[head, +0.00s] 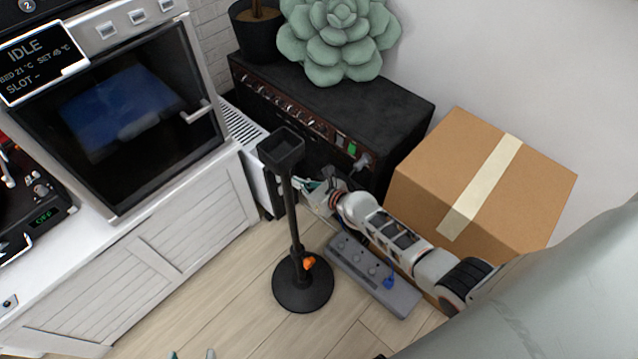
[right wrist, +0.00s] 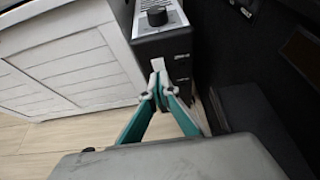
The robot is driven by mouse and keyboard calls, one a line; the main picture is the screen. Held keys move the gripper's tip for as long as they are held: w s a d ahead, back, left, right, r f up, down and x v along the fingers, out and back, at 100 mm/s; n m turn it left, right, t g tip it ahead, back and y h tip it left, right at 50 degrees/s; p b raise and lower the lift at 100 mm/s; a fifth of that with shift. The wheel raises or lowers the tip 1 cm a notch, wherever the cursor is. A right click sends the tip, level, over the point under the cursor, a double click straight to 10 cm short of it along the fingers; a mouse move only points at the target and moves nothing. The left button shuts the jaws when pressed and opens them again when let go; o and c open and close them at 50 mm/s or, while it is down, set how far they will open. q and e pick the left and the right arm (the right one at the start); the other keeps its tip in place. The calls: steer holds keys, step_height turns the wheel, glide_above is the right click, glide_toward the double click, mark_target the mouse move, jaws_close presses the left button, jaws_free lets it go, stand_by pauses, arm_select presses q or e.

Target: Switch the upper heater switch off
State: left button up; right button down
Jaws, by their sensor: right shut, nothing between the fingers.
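The heater is a white finned radiator (head: 242,127) between the white cabinet and the black amplifier, partly hidden by a stand. In the right wrist view its dark end panel (right wrist: 150,48) shows a round black knob (right wrist: 157,16) on top. My left gripper (head: 192,355) shows only two separated fingertips at the bottom edge.
A black stand (head: 297,235) with a tray top stands close to my right gripper. A grey power strip (head: 372,275) lies on the floor under my right arm. A cardboard box (head: 430,175) and black amplifier (head: 350,95) crowd the right. Floor left of the stand is clear.

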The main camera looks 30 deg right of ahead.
arm_select(q)
steer(key=shift+m+g+y, duration=0.3)
steer(key=shift+y, duration=0.2)
steer(key=a+p, duration=0.4)
steer(key=shift+s+f, duration=0.35)
steer(key=shift+f, duration=0.05)
arm_select(e)
steer(key=s+d+r, duration=0.1)
steer(key=s+r, duration=0.4)
steer(key=shift+s+d+r, duration=0.15)
steer(key=shift+d+r, duration=0.1)
steer(key=shift+d, duration=0.1)
